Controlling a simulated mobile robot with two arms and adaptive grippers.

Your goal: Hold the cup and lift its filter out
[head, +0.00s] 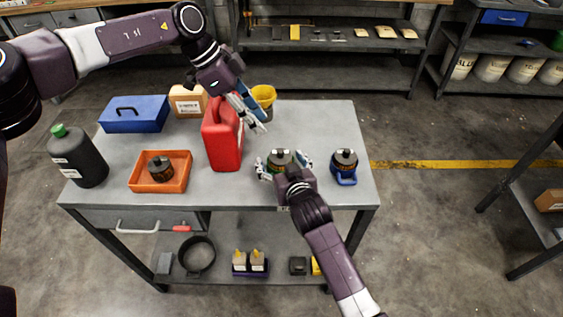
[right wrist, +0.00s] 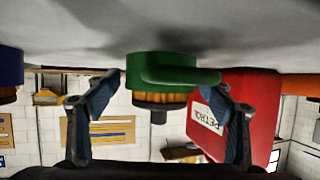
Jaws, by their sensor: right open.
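A green cup (right wrist: 165,68) stands on the table, upside down in the right wrist view, its handle pointing right there. An amber pleated filter (right wrist: 155,98) with a dark knobbed top sits in it; that top (head: 280,155) shows in the head view. My right gripper (head: 284,164) is open, its fingers on either side of the cup with gaps visible in the right wrist view. My left gripper (head: 258,122) is in the air beside the red petrol can, above and behind the cup, and seems empty. Its finger gap is unclear.
The red petrol can (head: 222,145) stands left of the cup. A blue cup (head: 345,179) with a filter is to the right. An orange tray (head: 144,186) holds another filter. A yellow bucket (head: 264,94), cardboard box (head: 187,102), blue toolbox (head: 135,114) and dark bottle (head: 78,157) also stand there.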

